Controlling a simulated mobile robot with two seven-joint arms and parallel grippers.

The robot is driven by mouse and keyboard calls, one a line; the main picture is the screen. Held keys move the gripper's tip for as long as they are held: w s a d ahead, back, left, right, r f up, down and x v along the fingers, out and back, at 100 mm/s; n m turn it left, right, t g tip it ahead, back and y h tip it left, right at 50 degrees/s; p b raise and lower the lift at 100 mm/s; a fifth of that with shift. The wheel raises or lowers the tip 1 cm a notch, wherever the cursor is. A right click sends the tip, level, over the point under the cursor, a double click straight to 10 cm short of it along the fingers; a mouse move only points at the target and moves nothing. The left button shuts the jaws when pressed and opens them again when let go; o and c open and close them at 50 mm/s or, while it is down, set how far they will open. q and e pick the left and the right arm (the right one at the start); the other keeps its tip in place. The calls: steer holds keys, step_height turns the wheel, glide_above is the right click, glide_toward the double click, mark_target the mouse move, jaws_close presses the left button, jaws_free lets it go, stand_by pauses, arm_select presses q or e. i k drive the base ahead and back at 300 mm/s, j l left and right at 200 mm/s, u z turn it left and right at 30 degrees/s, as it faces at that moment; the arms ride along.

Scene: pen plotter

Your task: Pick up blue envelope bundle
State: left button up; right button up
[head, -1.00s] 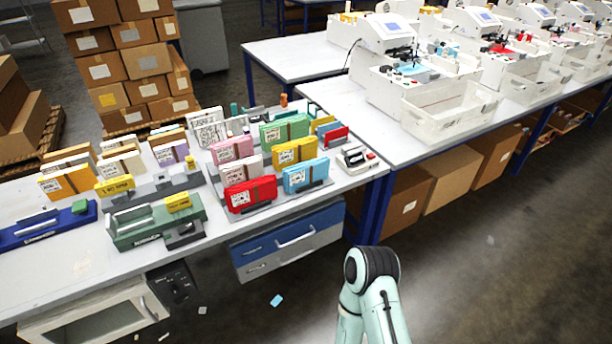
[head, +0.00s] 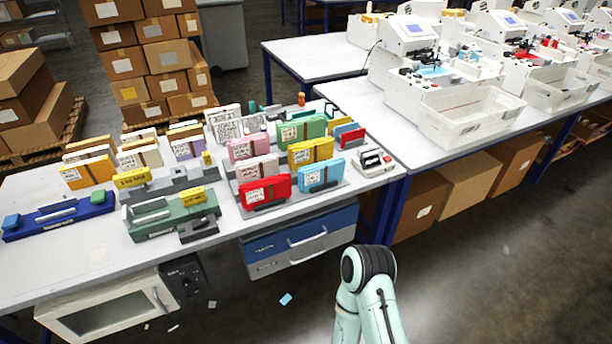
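The blue envelope bundle (head: 321,175) is light blue with a brown band and a white label. It stands upright in a grey rack at the front right of the near table, just right of a red bundle (head: 265,192) and in front of a yellow one (head: 311,152). A mint-coloured arm of mine shows at the bottom right, over the floor and apart from the table. Neither gripper shows in the head view.
The near table (head: 70,265) also carries a green hole punch (head: 172,216), a blue one (head: 58,216) and several other bundles. A calculator-like device (head: 373,162) lies right of the blue bundle. Drawers (head: 303,240) and a microwave (head: 110,308) are below. White plotters stand farther right.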

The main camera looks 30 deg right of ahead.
mark_target(312, 176)
steer(key=l+u, duration=0.2)
steer(key=u, duration=0.2)
steer(key=l+u, duration=0.2)
steer(key=u, duration=0.2)
steer(key=k+l+u, duration=0.1)
steer(key=u, duration=0.3)
steer(key=k+l+u, duration=0.3)
steer(key=l, duration=0.2)
steer(key=k+l+u, duration=0.3)
steer(key=l, duration=0.15)
steer(key=k+l+u, duration=0.25)
steer(key=k+l, duration=0.5)
